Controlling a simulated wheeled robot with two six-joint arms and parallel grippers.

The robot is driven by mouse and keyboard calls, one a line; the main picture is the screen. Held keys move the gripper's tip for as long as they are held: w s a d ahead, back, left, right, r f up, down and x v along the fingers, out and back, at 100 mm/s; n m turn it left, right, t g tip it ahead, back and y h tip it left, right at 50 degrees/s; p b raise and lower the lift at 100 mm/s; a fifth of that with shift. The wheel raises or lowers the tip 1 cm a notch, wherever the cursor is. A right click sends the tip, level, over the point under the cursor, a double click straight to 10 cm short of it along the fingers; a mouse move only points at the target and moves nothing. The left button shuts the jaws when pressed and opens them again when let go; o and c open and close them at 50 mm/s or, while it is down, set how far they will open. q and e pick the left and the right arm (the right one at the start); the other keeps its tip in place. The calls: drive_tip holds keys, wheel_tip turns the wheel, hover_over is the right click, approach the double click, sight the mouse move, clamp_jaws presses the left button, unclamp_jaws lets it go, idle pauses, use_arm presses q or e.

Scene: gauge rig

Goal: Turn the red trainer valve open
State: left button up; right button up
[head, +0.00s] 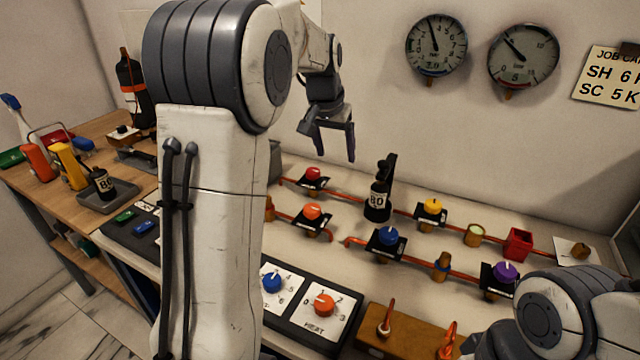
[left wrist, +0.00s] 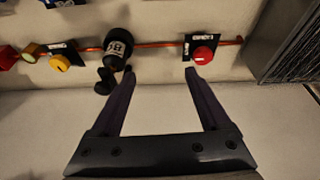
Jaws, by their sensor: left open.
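The red valve (head: 313,174) is a round red knob on a black plate on a copper pipe, at the back of the bench near the wall. In the left wrist view the red knob (left wrist: 203,55) carries a pale mark and lies just beyond the tip of the right-hand finger. My left gripper (head: 331,144) is open and empty, above and a little right of the valve. Its two spread fingers show in the left wrist view (left wrist: 161,72), with the knob off to the right of their middle. Whether a finger touches the knob I cannot tell. My right gripper is out of sight.
A black bottle (head: 377,203) marked 80 stands right of the red valve. Yellow (head: 433,206), orange (head: 312,211), blue (head: 388,236) and purple (head: 505,271) valves sit nearby. Two gauges (head: 436,46) hang on the wall. My left arm hides part of the bench.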

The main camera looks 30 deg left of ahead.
use_arm(q)
drive_tip(key=n+b, duration=0.1)
approach(313, 171)
drive_tip(key=shift+y, duration=0.4)
drive_tip(key=x, duration=0.8)
drive_tip(key=shift+w+d+f, duration=0.2)
drive_tip(key=shift+d+f, duration=0.05)
drive_tip(key=shift+f, duration=0.1)
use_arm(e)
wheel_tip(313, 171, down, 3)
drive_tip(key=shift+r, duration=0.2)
use_arm(q)
clamp_jaws()
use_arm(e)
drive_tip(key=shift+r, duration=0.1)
